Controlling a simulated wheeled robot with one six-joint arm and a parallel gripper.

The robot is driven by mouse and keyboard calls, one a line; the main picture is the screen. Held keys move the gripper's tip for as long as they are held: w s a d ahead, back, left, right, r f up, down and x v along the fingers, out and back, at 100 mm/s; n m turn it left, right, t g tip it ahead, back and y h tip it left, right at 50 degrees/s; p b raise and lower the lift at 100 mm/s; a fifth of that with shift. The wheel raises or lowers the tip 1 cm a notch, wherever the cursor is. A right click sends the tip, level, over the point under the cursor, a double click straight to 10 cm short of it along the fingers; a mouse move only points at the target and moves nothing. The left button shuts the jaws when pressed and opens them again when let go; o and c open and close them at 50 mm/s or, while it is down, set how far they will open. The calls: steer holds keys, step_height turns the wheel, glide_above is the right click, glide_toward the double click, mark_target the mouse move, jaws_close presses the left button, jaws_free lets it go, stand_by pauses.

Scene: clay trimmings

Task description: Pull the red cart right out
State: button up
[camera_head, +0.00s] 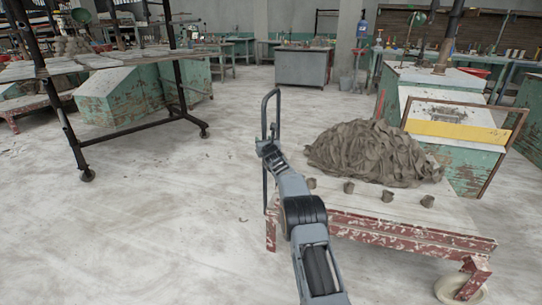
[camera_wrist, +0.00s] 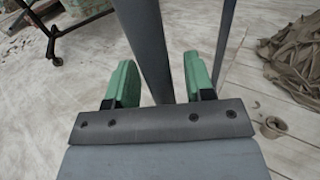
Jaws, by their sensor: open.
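The red cart (camera_head: 410,229) is a low trolley with a pale board top and a chipped red frame, at the right in the head view. A grey-brown heap of clay trimmings (camera_head: 370,150) lies on it. A tall grey handle (camera_head: 279,108) rises at its left end. My gripper (camera_head: 267,146) is at the handle. In the wrist view its green fingers (camera_wrist: 158,62) are open, with one grey handle bar (camera_wrist: 145,30) passing between them. A second bar (camera_wrist: 226,35) is right of the right finger. I cannot tell whether the fingers touch the bar.
Several small clay pots (camera_head: 387,196) stand along the cart's front edge. A green cabinet (camera_head: 462,175) with a yellow-striped panel is close behind the cart. A black-legged rack (camera_head: 125,137) stands at the left. The floor between rack and cart is clear.

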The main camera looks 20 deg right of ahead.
steer(key=s+b, duration=0.1)
steer(key=s, duration=1.1)
steer(key=shift+s+a, duration=0.3)
steer(key=shift+s, duration=0.05)
